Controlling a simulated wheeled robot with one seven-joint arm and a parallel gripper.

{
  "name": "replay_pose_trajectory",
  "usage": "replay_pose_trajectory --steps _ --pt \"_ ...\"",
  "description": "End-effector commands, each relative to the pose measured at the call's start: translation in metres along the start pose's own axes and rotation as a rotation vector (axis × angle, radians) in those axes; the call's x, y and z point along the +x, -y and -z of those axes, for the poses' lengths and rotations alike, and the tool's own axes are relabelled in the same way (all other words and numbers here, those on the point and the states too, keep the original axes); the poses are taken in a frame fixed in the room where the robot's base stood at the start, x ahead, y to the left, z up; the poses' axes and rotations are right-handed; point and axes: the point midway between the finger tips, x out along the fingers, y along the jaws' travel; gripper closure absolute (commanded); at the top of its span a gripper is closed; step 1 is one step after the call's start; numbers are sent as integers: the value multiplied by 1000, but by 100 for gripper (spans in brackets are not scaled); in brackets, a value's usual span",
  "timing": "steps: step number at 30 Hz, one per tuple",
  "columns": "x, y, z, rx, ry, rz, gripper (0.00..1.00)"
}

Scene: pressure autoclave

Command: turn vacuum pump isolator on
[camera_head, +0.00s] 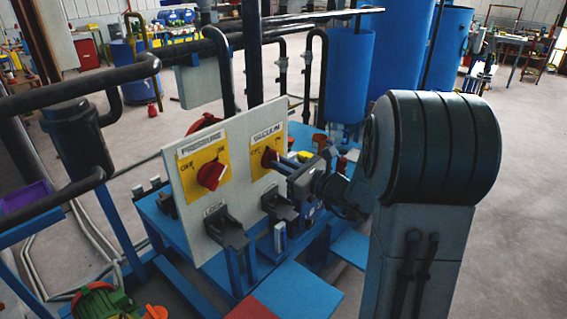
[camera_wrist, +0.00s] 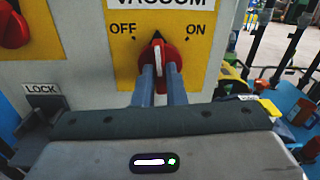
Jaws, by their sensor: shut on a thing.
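The vacuum isolator is a red rotary knob (camera_wrist: 170,56) on a yellow plate (camera_wrist: 205,75) marked VACUUM, with OFF at upper left and ON at upper right. Its white pointer stands about upright, between the two words. My gripper (camera_wrist: 158,72) has its two fingers closed on the knob, one on each side. In the head view the knob (camera_head: 268,157) is partly hidden by my gripper (camera_head: 277,164), which reaches it from the right.
A similar red PRESSURE knob (camera_head: 211,175) sits to the left on the same pale panel (camera_head: 232,128). Black brackets (camera_head: 226,229) stick out below the knobs, one labelled LOCK. Dark pipes (camera_head: 75,88) run behind and left. Blue tanks (camera_head: 348,75) stand behind the panel.

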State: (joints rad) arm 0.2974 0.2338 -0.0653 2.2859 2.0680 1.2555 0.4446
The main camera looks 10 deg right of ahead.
Motion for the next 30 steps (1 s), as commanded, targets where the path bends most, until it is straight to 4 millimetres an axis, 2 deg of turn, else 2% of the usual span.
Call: replay_pose_trajectory --steps 18,30 --pt "0 2 -3 577 1 2 100" --pt "0 2 -2 829 1 2 100"
